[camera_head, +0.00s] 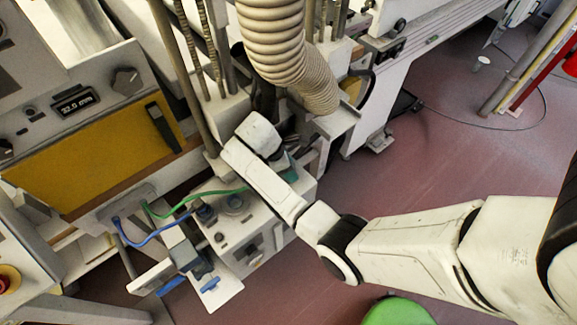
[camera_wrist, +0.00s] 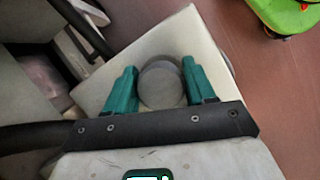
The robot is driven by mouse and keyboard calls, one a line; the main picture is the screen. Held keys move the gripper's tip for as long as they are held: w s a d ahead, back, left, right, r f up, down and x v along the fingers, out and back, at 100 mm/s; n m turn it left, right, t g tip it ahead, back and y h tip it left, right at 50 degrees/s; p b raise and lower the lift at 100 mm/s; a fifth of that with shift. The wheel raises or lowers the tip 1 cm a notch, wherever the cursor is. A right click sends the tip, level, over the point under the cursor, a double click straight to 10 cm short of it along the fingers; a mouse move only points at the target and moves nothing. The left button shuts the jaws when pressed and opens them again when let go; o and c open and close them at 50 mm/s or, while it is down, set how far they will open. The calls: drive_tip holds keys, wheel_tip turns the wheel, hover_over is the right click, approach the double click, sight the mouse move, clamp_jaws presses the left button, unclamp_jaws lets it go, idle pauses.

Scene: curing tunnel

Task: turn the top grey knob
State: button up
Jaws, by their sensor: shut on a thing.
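In the wrist view a round grey knob (camera_wrist: 161,86) sits on a pale, box-like surface (camera_wrist: 195,42). My gripper (camera_wrist: 158,70) has its two green fingers on either side of the knob and is shut on it. In the head view my gripper (camera_head: 288,172) is at the back right of a white control box (camera_head: 243,228), below a ribbed hose. The gripped knob is hidden there behind my wrist. How far the knob is turned cannot be told.
A ribbed beige hose (camera_head: 275,42) hangs close above my wrist. Green (camera_head: 195,200) and blue (camera_head: 155,238) cables run to the left of the box. A dark knob (camera_head: 126,80) is on the upper-left panel. Open red floor (camera_head: 440,160) lies to the right.

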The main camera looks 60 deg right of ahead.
drive_tip(key=shift+m+g+y, duration=0.3)
drive_tip(key=shift+m+y, duration=0.1)
drive_tip(key=shift+m, duration=0.8)
drive_tip(key=o, duration=0.9)
drive_tip(key=shift+o, duration=0.2)
